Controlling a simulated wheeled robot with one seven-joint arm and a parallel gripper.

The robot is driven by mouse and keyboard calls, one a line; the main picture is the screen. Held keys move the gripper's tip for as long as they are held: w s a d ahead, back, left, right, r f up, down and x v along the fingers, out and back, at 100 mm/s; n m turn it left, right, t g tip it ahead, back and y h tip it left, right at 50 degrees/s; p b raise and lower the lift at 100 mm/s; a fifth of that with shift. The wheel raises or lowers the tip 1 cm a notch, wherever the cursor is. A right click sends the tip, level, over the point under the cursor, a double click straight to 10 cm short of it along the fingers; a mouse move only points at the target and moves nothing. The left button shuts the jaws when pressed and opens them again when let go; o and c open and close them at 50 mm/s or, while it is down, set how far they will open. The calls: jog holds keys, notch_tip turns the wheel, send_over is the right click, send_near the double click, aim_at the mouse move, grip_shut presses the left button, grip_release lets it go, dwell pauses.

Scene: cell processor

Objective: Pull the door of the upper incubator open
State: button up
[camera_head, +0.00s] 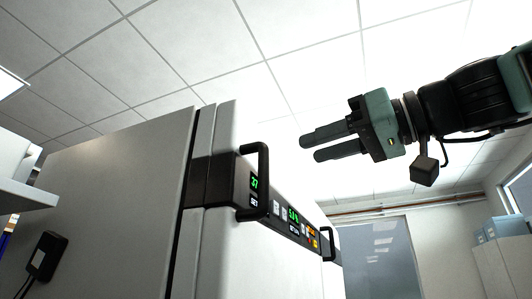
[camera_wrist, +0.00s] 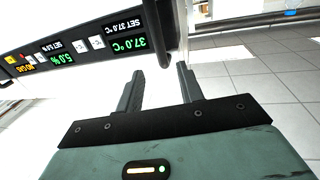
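The incubator (camera_head: 120,190) is a large white cabinet on the left of the head view, its door (camera_head: 218,145) shut. A dark control panel (camera_head: 285,215) with lit displays crosses its front. A black bar handle (camera_head: 262,180) stands out from the panel near the temperature display. My gripper (camera_head: 310,148) is to the right of the handle, apart from it, fingers pointing left with a gap between them. In the wrist view the fingers (camera_wrist: 160,75) are spread and empty. The dark handle (camera_wrist: 159,38) shows beyond their tips, roughly in line with the gap.
A second black handle (camera_head: 330,243) shows farther along the panel. A white shelf (camera_head: 25,190) and a small black box (camera_head: 46,256) are at the left. Blue boxes (camera_head: 500,228) stand far right.

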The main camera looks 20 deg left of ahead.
aim_at(264, 165)
jog(key=shift+p+x, duration=2.7)
jog(key=shift+x, duration=2.9)
jog(key=shift+c, duration=0.3)
grip_shut()
